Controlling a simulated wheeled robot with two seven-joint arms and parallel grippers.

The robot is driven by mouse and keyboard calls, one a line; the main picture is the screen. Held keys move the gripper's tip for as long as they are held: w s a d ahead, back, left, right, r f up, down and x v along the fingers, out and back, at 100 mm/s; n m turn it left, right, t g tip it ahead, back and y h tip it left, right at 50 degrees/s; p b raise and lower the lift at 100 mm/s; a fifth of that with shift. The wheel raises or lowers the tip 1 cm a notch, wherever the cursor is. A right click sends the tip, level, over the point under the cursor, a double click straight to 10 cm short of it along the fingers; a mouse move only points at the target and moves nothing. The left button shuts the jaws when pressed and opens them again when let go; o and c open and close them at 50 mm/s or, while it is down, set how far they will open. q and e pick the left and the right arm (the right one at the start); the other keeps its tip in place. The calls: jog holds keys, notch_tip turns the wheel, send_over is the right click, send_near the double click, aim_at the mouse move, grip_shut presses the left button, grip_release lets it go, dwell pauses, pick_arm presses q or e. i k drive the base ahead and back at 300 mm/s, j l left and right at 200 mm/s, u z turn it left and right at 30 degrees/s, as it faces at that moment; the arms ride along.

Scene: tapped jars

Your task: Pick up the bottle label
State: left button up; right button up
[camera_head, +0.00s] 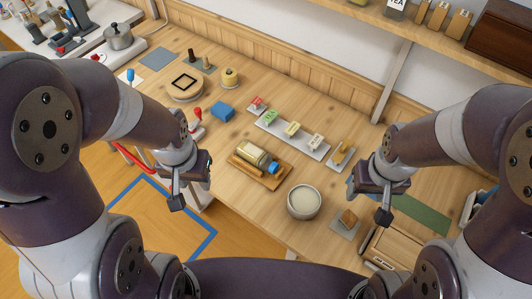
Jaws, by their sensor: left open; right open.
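A jar or bottle (250,152) with a pale yellow body and a blue cap lies on its side on a wooden tray (238,173) in the middle of the table. Several small coloured pieces stand on a white strip (307,149) behind it, among them a green one (271,116) and a yellow one (292,128). I cannot tell which thing is the bottle label. My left gripper (190,193) is open and empty, left of the tray near the table's front edge. My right gripper (368,200) is open and empty, right of the white bowl.
A white bowl (303,202) and a small block on a grey plate (345,226) stand at the front right. A green mat (421,212) lies right of my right gripper.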

aim_at(316, 141)
jog(key=k, duration=0.1)
jog(key=k+z, duration=0.15)
jog(key=z, duration=0.25)
jog(key=k+z, duration=0.1)
jog(key=z, duration=0.3)
jog(key=k+l+z, duration=0.15)
jog(key=z, duration=0.25)
jog(key=k+l+z, duration=0.1)
jog(key=z, duration=0.3)
jog(key=j+z, duration=0.25)
jog(key=j, duration=0.2)
jog(key=j+z, duration=0.2)
jog(key=j, duration=0.3)
jog(key=k+j+z, duration=0.25)
jog(key=j, duration=0.2)
jog(key=j+z, duration=0.25)
jog(key=j, duration=0.2)
jog(key=k+j+z, duration=0.2)
jog(key=j, duration=0.2)
jog(key=i, duration=0.05)
